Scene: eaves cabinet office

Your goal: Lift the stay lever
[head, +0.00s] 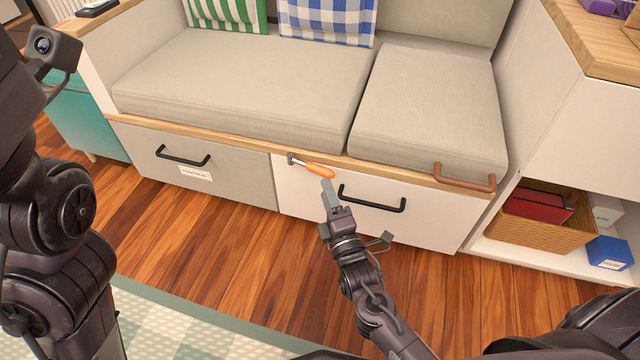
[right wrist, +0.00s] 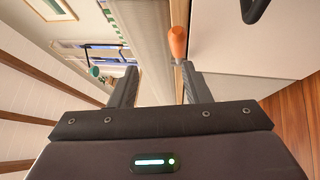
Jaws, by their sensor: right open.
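The stay lever has an orange handle (head: 318,170) on a grey metal arm, at the wooden front edge of the bench, above the white drawer front. The handle points right and slightly down in the head view. My right gripper (head: 328,187) is open, just below and in front of the handle, with its fingers pointing up at it. In the right wrist view the orange handle (right wrist: 178,42) lies just past the fingertips, close to the right finger. I cannot tell whether they touch. My left arm shows at the left, but its gripper is not in view.
The bench has beige seat cushions (head: 245,80) and a brown handle (head: 465,178) on the right section. Black drawer handles (head: 372,199) stick out just right of my right gripper. A wicker basket (head: 540,225) and a blue box (head: 608,252) sit at right. The wooden floor in front is clear.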

